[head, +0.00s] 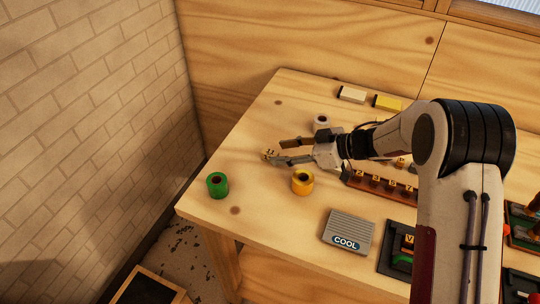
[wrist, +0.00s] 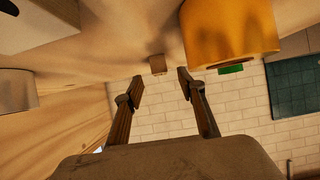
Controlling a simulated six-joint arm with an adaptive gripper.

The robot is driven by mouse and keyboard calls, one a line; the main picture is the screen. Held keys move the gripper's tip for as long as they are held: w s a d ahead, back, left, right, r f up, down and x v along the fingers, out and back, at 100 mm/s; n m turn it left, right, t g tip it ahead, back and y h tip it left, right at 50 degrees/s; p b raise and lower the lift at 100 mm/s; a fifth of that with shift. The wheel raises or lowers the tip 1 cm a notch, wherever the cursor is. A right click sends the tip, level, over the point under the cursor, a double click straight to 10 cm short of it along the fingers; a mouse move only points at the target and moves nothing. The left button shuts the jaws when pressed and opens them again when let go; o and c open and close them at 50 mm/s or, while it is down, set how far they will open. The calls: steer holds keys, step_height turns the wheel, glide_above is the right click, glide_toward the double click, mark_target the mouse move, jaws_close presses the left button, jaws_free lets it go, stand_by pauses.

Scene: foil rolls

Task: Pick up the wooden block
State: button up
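The wooden block (head: 269,154) is a small light-brown cube with dark marks on it, sitting on the table in the head view. It shows in the wrist view (wrist: 157,64) just beyond my fingertips, in line with the gap between them. My gripper (head: 280,151) reaches out low over the table toward the block. Its two fingers are apart with nothing between them, as the wrist view (wrist: 161,80) also shows. I cannot tell whether a fingertip touches the block.
A yellow roll (head: 302,183) stands close to my gripper, and a green roll (head: 217,185) stands near the left table edge. A white roll (head: 321,122) is behind. A grey COOL box (head: 348,232) and a numbered rack (head: 380,184) lie right. The table's left part is mostly clear.

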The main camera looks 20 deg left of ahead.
mark_target(272, 153)
steer(key=shift+x, duration=2.6)
steer(key=c, duration=1)
